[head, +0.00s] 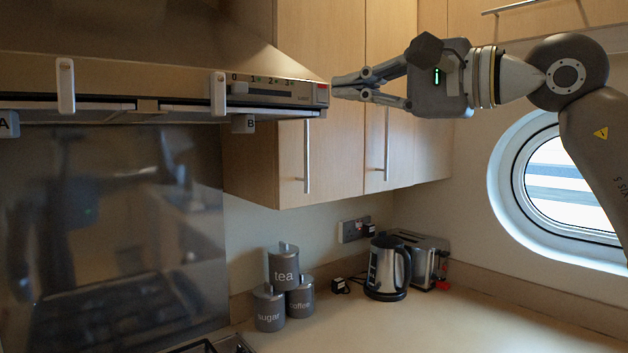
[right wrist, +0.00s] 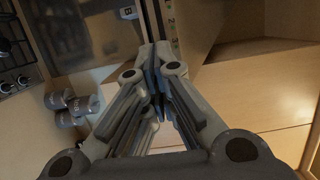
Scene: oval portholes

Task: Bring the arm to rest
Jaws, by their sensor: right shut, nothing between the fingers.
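My right gripper (head: 336,88) is shut and empty, raised and pointing left, with its arm coming in from the right. Its fingertips are at the right end of the cooker hood's control panel (head: 275,90), which carries numbers and a red patch at its end. I cannot tell whether the fingertips touch the panel. In the right wrist view the closed fingers (right wrist: 157,65) lie beside the strip with the numbers. My left gripper is not in view.
Wooden wall cupboards (head: 335,150) hang behind and beneath my right gripper. On the worktop (head: 450,320) stand a kettle (head: 386,268), a toaster (head: 428,258) and grey canisters (head: 284,270). An oval porthole (head: 560,190) is at the right. The worktop's front right is clear.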

